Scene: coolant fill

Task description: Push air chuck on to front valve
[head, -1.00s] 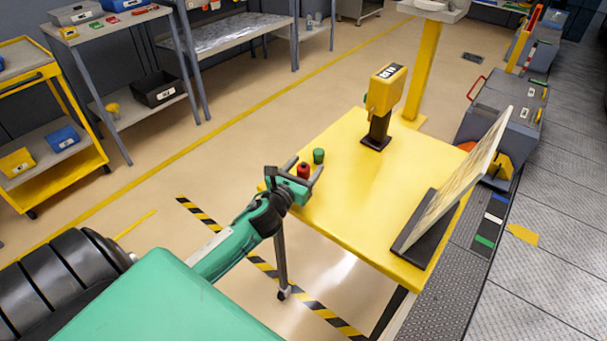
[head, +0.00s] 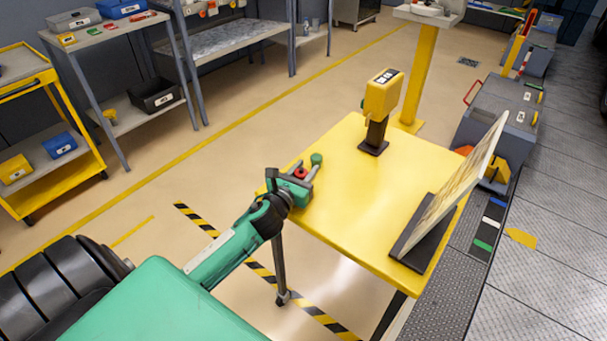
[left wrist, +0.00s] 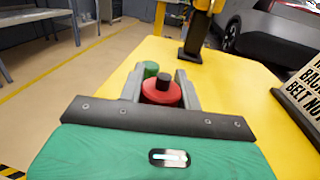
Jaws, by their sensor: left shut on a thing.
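A red round cap with a dark knob on top (head: 300,174) is at the near left corner of the yellow table. My left gripper (head: 304,172) has its two fingers on either side of this cap and is shut on it. The red cap also shows between the fingers in the left wrist view (left wrist: 160,92). A green cap (head: 316,159) stands just beyond the gripper, partly hidden by a finger; it also shows in the left wrist view (left wrist: 150,69). I see no air chuck or front valve that I can make out. My right gripper is not in view.
The yellow table (head: 350,210) has a clear middle. A yellow device on a dark stand (head: 381,97) is at its back. A tilted board (head: 455,190) stands on the right side. Shelves and a yellow cart (head: 75,95) are far left.

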